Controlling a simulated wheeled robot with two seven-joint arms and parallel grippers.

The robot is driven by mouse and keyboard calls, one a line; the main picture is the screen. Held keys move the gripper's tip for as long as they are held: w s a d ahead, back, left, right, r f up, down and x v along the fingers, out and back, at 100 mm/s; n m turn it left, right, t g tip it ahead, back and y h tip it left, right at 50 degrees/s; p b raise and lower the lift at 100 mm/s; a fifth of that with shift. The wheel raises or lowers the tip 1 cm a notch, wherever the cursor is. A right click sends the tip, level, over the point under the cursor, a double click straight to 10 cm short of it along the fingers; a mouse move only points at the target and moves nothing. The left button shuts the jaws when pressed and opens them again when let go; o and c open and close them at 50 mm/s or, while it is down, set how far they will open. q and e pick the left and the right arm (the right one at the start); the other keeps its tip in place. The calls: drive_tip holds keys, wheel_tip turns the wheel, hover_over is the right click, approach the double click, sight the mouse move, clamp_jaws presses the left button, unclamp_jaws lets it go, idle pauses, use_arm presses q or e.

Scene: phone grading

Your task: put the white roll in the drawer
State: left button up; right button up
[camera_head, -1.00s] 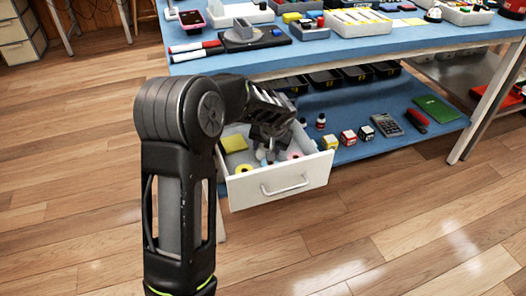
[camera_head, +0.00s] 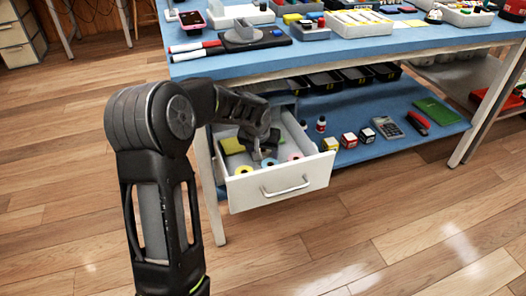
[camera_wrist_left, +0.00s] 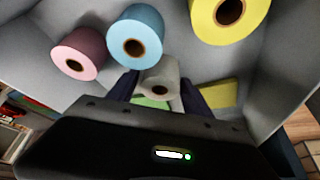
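The white roll (camera_wrist_left: 160,80) is between the two dark fingers of my left gripper (camera_wrist_left: 160,92) in the left wrist view, and the fingers appear to touch it on both sides. In the head view my left gripper (camera_head: 258,150) reaches down into the open white drawer (camera_head: 280,190) under the table, and the arm partly hides what is inside. The white roll (camera_head: 256,154) shows only as a small pale patch below the gripper there. I cannot tell whether it touches the drawer floor. My right gripper is not in view.
A yellow roll (camera_wrist_left: 228,10), a blue roll (camera_wrist_left: 136,38) and a pink roll (camera_wrist_left: 80,54) lie in the drawer, with a yellow pad (camera_head: 232,145) further back.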

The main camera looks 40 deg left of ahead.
use_arm(q)
drive_tip(key=shift+o, duration=0.8)
drive_tip(key=shift+s+r+p, duration=0.1)
drive_tip(key=shift+r+p, duration=0.2)
drive_tip(key=shift+r, duration=0.2)
drive_tip(key=p+v, duration=0.4)
drive_tip(key=v, duration=0.7)
